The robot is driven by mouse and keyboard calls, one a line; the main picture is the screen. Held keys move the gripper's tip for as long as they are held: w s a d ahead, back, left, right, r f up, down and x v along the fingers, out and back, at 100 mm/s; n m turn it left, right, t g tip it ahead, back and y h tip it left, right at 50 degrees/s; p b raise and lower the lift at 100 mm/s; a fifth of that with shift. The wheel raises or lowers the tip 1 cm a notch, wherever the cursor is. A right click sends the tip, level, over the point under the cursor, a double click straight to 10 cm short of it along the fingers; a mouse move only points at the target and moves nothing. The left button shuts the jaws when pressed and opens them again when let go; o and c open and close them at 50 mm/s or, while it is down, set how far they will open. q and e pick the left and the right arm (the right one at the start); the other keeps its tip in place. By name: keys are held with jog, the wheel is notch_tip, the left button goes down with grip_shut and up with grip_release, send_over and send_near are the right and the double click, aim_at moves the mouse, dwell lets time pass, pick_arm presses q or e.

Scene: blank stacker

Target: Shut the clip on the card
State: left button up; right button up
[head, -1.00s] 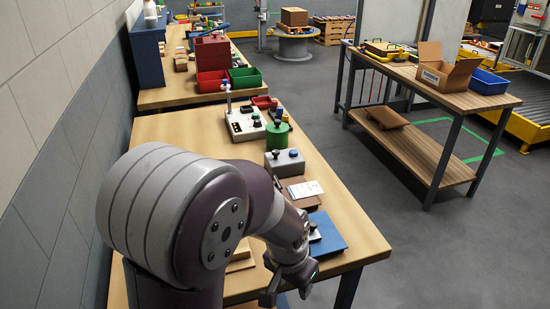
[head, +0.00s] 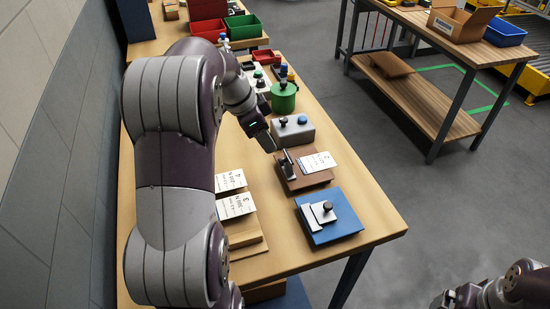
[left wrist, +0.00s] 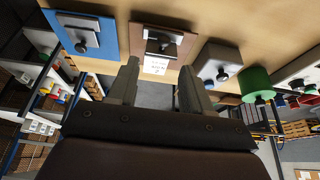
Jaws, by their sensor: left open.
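A brown board (head: 306,181) lies on the near table with a white printed card (head: 318,162) on its far right part. A dark metal clip (head: 287,164) stands at the board's left side; its plate looks raised, and the card seems to lie beside it. My left gripper (head: 268,139) is open and empty, above and just beyond the clip. The left wrist view shows the two spread fingers (left wrist: 158,88), with the brown board (left wrist: 184,50) and card (left wrist: 155,65) beyond them. My right gripper (head: 452,300) is partly cut off at the lower right.
A blue board (head: 340,228) with a flat clip (head: 318,213) lies nearer. A grey button box (head: 300,136) and green cylinder (head: 284,98) stand beyond the brown board. Cards on wooden blocks (head: 246,236) lie left. The table's right edge is close to the boards.

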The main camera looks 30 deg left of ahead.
aim_at(279, 160)
pick_arm(q)
jog(key=b+x, duration=0.1)
jog(key=x, duration=0.3)
jog(key=b+x, duration=0.1)
jog(key=x, duration=0.1)
jog(key=shift+a+f+b, duration=0.1)
jog(key=shift+a+b, duration=0.15)
jog(key=shift+b, duration=0.1)
jog(key=shift+w+f+p, duration=0.25)
jog(key=shift+w+f, duration=0.1)
jog(key=shift+f, duration=0.25)
jog(key=shift+w+f+p, duration=0.25)
jog(key=shift+w+f, duration=0.1)
jog(key=shift+f, duration=0.3)
jog(key=shift+s+d+f, duration=0.1)
jog(key=shift+d+f, duration=0.25)
jog(key=shift+d, duration=0.1)
jog(key=shift+f, duration=0.1)
pick_arm(e)
jog(key=f, duration=0.3)
jog(key=shift+w+a+f, duration=0.25)
jog(key=shift+w+f, duration=0.05)
jog(key=shift+f, duration=0.05)
pick_arm(q)
jog(key=shift+a, duration=0.1)
jog(key=c, duration=0.6)
grip_shut()
pick_arm(e)
jog(key=shift+r, duration=0.15)
